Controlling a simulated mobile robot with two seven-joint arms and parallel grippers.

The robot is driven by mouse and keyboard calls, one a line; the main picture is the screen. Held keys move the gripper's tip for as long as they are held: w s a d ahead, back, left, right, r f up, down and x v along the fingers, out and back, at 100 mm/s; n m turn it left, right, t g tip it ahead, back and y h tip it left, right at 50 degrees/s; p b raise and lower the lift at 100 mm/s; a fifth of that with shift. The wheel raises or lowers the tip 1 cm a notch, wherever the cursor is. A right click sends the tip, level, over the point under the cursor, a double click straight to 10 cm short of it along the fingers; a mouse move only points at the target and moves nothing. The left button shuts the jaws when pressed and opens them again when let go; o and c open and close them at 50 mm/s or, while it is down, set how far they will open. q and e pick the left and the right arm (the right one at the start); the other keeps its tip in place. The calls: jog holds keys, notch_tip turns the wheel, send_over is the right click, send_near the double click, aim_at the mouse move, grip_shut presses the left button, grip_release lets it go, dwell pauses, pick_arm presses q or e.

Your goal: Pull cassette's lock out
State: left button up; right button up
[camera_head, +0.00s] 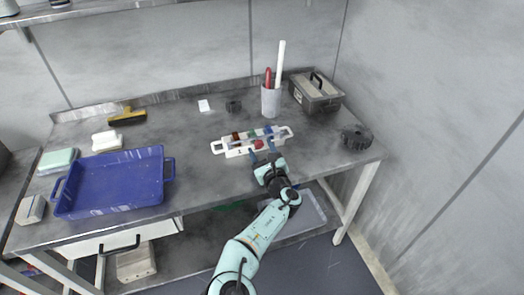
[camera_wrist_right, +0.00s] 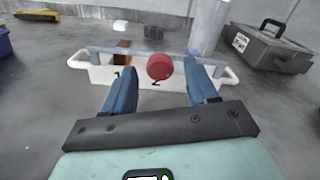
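The cassette (camera_head: 232,149) is a white tray with a handle at each end, lying on the grey table. It holds small coloured pieces, and the number 2 is marked on its near side in the right wrist view (camera_wrist_right: 178,84). A round red knob (camera_wrist_right: 159,66), perhaps the lock, sits at the cassette's near side; it looks small and red in the head view (camera_head: 258,144). My right gripper (camera_head: 262,149) is at the near side of the cassette. Its blue fingers are spread, one on each side of the red knob, with gaps visible. My left gripper is not in view.
A grey cup (camera_head: 271,101) with a red and a white tool stands behind the cassette. A dark toolbox (camera_head: 316,94) and a black gear-like part (camera_head: 356,138) are to the right. A blue tray (camera_head: 112,184) is at left. Table between tray and cassette is clear.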

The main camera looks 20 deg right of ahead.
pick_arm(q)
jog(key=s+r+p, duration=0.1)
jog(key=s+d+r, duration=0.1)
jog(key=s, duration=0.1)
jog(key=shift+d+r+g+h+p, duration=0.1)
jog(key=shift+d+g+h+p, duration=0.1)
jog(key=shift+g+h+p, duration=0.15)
pick_arm(e)
jog(key=s, duration=1.3)
jog(key=shift+s+d, duration=0.2)
jog(key=shift+d, duration=0.05)
